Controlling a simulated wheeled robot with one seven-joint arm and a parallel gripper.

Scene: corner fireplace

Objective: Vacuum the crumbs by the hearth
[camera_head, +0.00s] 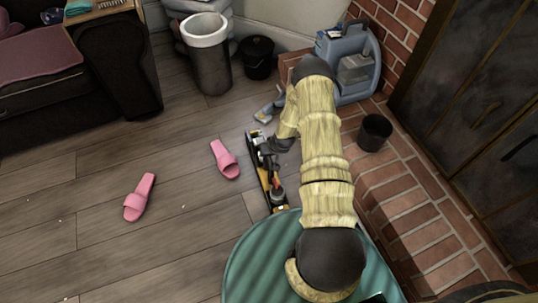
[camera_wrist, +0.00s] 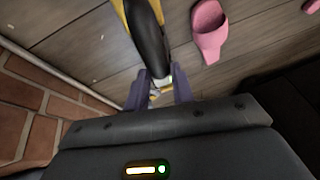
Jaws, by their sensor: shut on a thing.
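My gripper (camera_wrist: 160,92) is shut on a long yellow-and-black tool, seemingly the vacuum (camera_wrist: 147,30), with one purple finger on each side of it. In the head view the tool (camera_head: 262,172) is low over the floor, left of my arm, which hides part of it. I cannot tell whether it touches the floor. A few pale crumbs (camera_head: 183,207) lie scattered on the wooden floor to its left. Small pale specks (camera_wrist: 97,53) also show on the floor in the wrist view.
The brick hearth (camera_head: 408,200) lies right of my arm. It bears a dark cup-like bin (camera_head: 375,131) and a blue appliance (camera_head: 350,55). Pink slippers (camera_head: 140,197) (camera_head: 225,159) lie on the floor. A tall bin (camera_head: 211,65) and black bucket (camera_head: 257,58) stand behind. Open floor lies left.

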